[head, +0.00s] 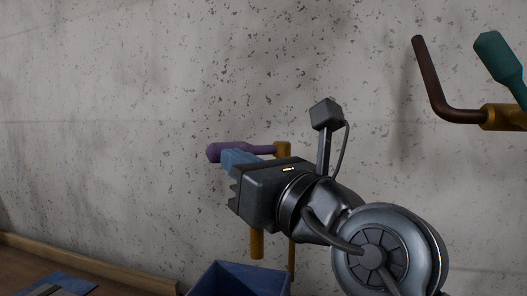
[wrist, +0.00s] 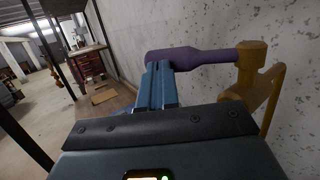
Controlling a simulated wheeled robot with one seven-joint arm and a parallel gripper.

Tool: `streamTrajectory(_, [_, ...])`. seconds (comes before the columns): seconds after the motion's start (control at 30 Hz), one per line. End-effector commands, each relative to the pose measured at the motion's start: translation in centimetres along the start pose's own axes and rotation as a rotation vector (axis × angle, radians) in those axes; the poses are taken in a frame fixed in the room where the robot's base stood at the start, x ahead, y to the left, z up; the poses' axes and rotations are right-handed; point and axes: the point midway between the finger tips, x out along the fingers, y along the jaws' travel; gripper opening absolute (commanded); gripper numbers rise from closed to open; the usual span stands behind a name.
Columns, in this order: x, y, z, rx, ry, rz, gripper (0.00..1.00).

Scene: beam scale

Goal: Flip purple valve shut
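The purple valve handle (head: 240,150) lies roughly level along the wall, its thick end to the left. Its right end joins a yellow pipe fitting (head: 283,150). In the wrist view the purple handle (wrist: 195,58) runs across just beyond my fingertips, with the yellow fitting (wrist: 252,60) at its right. My gripper (wrist: 158,68) has its two blue fingers close together with nothing visible between them. In the head view my gripper (head: 229,156) is right at the handle's thick end and partly covers it. I cannot tell whether they touch.
A teal handle (head: 498,57) and a bent brown pipe (head: 433,85) are on the wall at the upper right. A blue bin (head: 240,279) stands below my gripper. The wall left of the purple handle is clear. A red cabinet (wrist: 88,65) stands in the background.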

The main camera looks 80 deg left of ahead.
Motion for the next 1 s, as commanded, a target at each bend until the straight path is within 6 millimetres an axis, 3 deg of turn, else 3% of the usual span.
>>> streamTrajectory(0.33, [1.1,0.3,-0.2,-0.001,0.0,0.002,0.0])
streamTrajectory(1.0, [1.1,0.3,-0.5,-0.001,0.002,0.006,0.0])
